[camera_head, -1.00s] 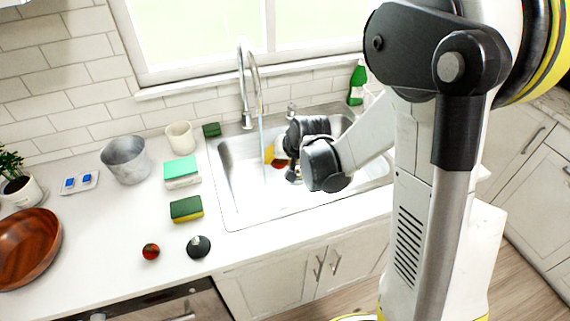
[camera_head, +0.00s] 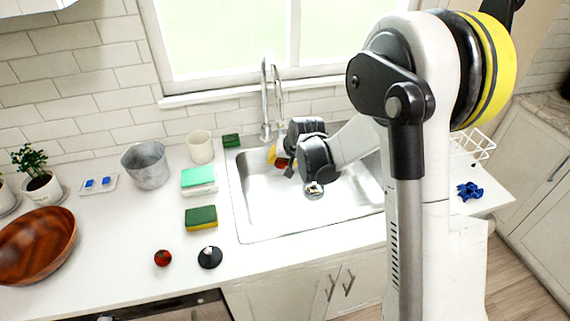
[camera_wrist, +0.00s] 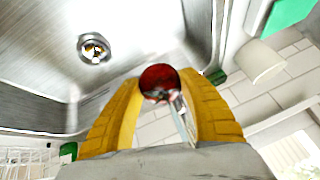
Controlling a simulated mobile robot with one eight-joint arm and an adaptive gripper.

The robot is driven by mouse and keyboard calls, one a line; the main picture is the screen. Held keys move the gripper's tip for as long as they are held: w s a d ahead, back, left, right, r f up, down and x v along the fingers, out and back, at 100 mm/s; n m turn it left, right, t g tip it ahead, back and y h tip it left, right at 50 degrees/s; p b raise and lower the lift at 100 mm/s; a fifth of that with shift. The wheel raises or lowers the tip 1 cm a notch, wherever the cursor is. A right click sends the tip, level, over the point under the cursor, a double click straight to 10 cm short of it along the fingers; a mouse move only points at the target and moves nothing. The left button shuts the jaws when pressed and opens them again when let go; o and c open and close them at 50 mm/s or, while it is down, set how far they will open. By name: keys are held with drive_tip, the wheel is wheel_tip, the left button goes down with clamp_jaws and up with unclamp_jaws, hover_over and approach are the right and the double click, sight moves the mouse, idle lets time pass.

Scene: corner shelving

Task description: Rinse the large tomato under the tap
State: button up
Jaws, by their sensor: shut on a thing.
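The large tomato (camera_wrist: 160,82) is red and sits between the yellow fingertips of my gripper (camera_wrist: 162,90) in the wrist view. In the head view my gripper (camera_head: 277,157) is shut on it, over the back left of the sink basin (camera_head: 258,205). Only a bit of the tomato's red (camera_head: 281,163) shows there; my wrist covers the rest. The tap (camera_head: 266,100) stands behind the basin, its spout end just above my gripper. I cannot make out a water stream now. A small tomato (camera_head: 163,258) lies on the counter.
Sponges (camera_head: 201,218), a dark round lid-like item (camera_head: 209,257), a metal pot (camera_head: 146,165), a cream cup (camera_head: 200,147) and a wooden bowl (camera_head: 38,245) stand on the left counter. The drain (camera_head: 314,190) is clear. A window is behind the tap.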

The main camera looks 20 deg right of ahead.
drive_tip(key=shift+d, duration=0.15)
idle(0.5)
drive_tip(key=shift+s+d, duration=0.2)
drive_tip(key=shift+d, duration=0.2)
drive_tip(key=shift+a, duration=0.1)
drive_tip(key=shift+w+a+b, duration=0.3)
drive_tip(key=shift+a, duration=0.15)
drive_tip(key=shift+s, duration=0.1)
drive_tip(key=s+a, duration=0.3)
drive_tip(key=s, duration=0.4)
drive_tip(key=shift+a+b, duration=0.2)
drive_tip(key=shift+b, duration=0.25)
idle(1.1)
